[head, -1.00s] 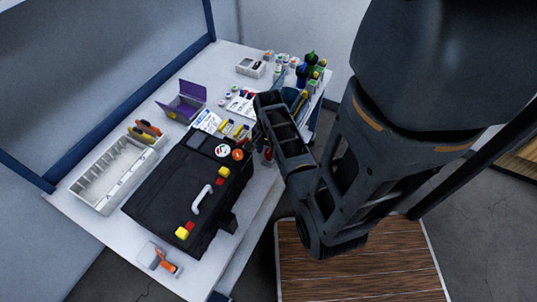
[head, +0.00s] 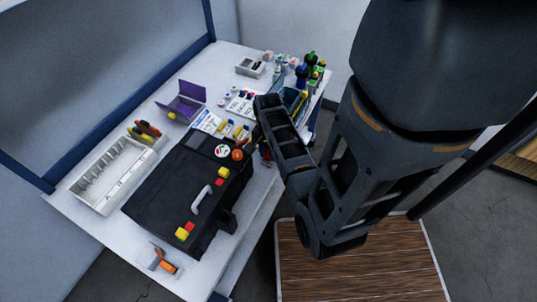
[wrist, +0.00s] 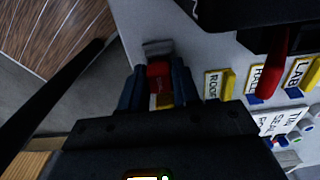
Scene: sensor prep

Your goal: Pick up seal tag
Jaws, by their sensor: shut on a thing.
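In the wrist view, my gripper (wrist: 159,68) points at the white table top with its two dark fingers closed around a small red piece (wrist: 159,76), which looks like the seal tag. A yellow part (wrist: 165,101) shows just below the red, between the fingers. A grey piece (wrist: 157,48) lies just beyond the fingertips; I cannot tell whether it is joined to the red piece. In the head view my arm link largely hides the gripper, beside the right edge of the black case (head: 165,190).
Yellow tags marked ROOF (wrist: 217,84), HALL and LAB lie right of my gripper, with a red-handled tool (wrist: 278,58) near them. A white card with SEAL lettering (wrist: 280,122) lies lower right.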

